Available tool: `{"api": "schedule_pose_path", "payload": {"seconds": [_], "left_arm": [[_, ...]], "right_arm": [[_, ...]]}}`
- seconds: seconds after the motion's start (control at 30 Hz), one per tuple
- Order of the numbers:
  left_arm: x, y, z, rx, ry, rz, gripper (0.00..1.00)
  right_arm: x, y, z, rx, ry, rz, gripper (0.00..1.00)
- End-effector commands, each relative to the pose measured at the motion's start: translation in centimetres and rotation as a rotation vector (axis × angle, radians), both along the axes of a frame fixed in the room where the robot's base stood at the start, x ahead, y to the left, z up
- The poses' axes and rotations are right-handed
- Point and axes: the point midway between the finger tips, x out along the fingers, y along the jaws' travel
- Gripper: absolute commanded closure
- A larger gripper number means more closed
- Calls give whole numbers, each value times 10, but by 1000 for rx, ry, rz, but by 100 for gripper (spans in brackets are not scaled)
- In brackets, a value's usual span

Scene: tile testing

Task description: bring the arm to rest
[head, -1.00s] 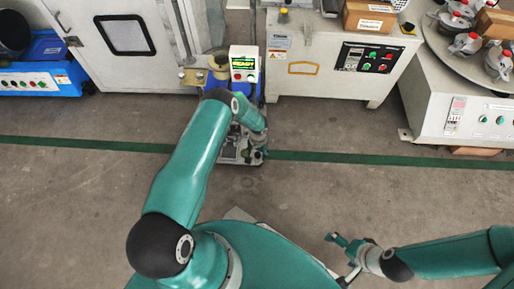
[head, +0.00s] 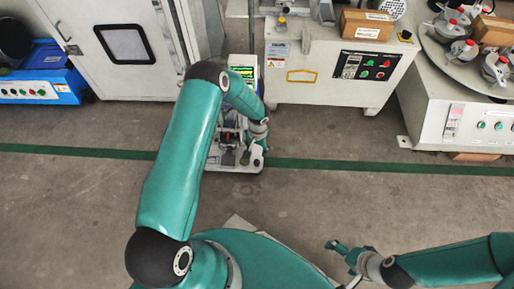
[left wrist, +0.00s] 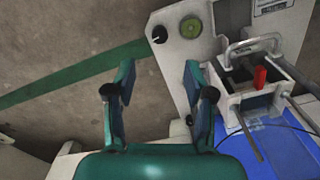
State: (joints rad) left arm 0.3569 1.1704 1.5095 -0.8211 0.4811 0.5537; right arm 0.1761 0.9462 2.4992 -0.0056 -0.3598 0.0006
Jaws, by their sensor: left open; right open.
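My left arm reaches forward in the head view, with its elbow high and the forearm bent down. My left gripper (head: 256,147) is over the right side of a small light-coloured test machine (head: 250,162); its fingers are small there. In the left wrist view my left gripper (left wrist: 157,85) shows two fingers spread apart with nothing between them, over floor and the machine's pale plate (left wrist: 178,62). My right gripper (head: 334,246) is open and empty above the floor at the lower right.
The machine has a metal fixture with a red part (left wrist: 260,78) and a blue body (left wrist: 270,145), right of the fingers. A white cabinet (head: 78,45), a control-panel bench (head: 325,75) and a round table (head: 450,45) stand behind. Open floor (head: 370,195) lies in front.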

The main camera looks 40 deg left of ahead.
Motion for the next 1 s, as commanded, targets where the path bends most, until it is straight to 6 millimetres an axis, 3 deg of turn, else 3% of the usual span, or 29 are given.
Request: {"api": "schedule_pose_path", "payload": {"seconds": [0.3, 0.4, 0.43, 0.57, 0.7, 0.8, 1.0], "left_arm": [[3, -3, 2, 1, -5, -6, 46], [14, -9, 16, 6, -29, -28, 46], [8, -17, 20, -2, -17, -40, 46], [-34, -65, 30, -92, 45, -42, 46], [-96, -131, 46, -251, 85, -29, 46], [-135, -163, 59, -333, 89, -7, 46], [-193, -191, 78, -395, 68, 42, 46]], "right_arm": [[0, 0, 0, 0, 0, 0, 0], [0, 0, 0, 0, 0, 0, 0], [0, 0, 0, 0, 0, 0, 0], [0, 0, 0, 0, 0, 0, 0], [0, 0, 0, 0, 0, 0, 0], [0, 0, 0, 0, 0, 0, 0], [0, 0, 0, 0, 0, 0, 0]]}}
